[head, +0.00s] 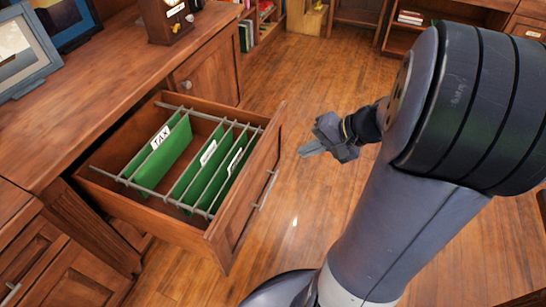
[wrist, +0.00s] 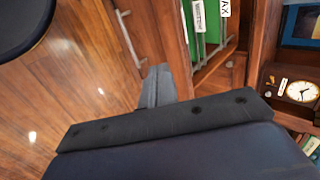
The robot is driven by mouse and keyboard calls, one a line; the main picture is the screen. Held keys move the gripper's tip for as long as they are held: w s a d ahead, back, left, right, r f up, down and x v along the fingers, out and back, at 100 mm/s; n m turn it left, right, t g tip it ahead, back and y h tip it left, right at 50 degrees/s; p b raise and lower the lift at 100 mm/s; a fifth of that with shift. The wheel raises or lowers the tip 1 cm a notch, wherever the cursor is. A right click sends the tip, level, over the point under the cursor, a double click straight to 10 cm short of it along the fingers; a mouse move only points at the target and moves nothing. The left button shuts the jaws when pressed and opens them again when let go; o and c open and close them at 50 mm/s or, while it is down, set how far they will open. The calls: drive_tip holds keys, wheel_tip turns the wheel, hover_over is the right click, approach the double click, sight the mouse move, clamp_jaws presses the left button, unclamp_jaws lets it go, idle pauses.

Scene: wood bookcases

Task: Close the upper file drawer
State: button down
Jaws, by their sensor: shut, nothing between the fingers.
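The upper file drawer (head: 216,231) is pulled well out of the wooden cabinet in the head view. It holds green hanging folders (head: 158,155) on metal rails, one labelled TAX. Its front panel faces right and carries a metal bar handle (head: 267,190). My gripper (head: 303,151) is shut and empty, to the right of the drawer front and apart from it in the head view. In the wrist view the shut fingers (wrist: 158,75) point toward the drawer front, with the handle (wrist: 128,37) to their left and green folders (wrist: 207,42) to their right. The exact gap is unclear.
The cabinet top (head: 105,88) holds picture frames (head: 24,48) and a wooden clock (head: 166,18), which also shows in the wrist view (wrist: 292,88). A closed cabinet door (head: 208,72) lies beyond the drawer. Open wood floor (head: 310,85) surrounds my gripper; bookcases stand at the back.

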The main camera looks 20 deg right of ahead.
drive_tip(key=d+f, duration=0.1)
drive_tip(key=b, duration=0.3)
approach(259, 157)
drive_tip(key=shift+m+t, duration=0.3)
drive_tip(key=shift+t, duration=0.1)
drive_tip(key=shift+s+f+x, duration=0.1)
drive_tip(key=shift+x, duration=1.4)
drive_tip(key=shift+s+f+x, duration=0.15)
drive_tip(key=shift+x, duration=1.35)
drive_tip(key=shift+w, duration=0.1)
